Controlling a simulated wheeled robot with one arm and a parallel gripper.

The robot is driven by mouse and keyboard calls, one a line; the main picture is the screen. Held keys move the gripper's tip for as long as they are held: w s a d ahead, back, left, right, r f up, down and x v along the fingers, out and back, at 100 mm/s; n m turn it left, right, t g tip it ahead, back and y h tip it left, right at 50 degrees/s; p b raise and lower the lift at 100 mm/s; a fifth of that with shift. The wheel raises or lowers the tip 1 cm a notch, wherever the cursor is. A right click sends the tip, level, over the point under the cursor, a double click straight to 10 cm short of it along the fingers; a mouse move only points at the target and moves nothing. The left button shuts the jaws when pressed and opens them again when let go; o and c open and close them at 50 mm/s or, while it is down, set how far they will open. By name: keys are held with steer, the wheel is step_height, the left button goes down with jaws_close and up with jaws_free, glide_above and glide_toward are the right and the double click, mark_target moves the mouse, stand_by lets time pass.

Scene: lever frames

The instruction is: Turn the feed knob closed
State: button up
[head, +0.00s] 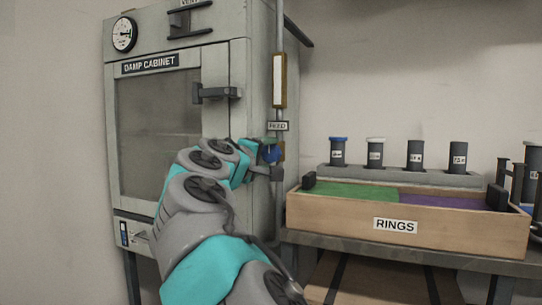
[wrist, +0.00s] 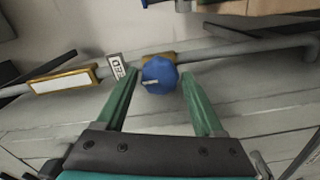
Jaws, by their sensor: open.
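The feed knob (wrist: 160,75) is a blue, faceted knob with a pale mark on its face, set on a grey pipe with a brass fitting behind it. In the head view the knob (head: 270,153) shows on the pipe at the cabinet's right side, partly hidden by my arm. A FEED label (head: 278,126) hangs just above it. My gripper (wrist: 158,76) is open, its two green fingers on either side of the knob, with gaps visible on both sides. In the head view my gripper is mostly hidden behind my arm.
The damp cabinet (head: 160,130) with its door handle (head: 215,93) stands left of the pipe. A wooden RINGS box (head: 350,218) sits on a shelf to the right, close to my gripper. A framed sight gauge (head: 279,80) is on the pipe above.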

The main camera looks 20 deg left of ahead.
steer(key=shift+s+a, duration=0.15)
steer(key=shift+s, duration=1.15)
steer(key=shift+s+a, duration=0.1)
steer(key=shift+s, duration=1.15)
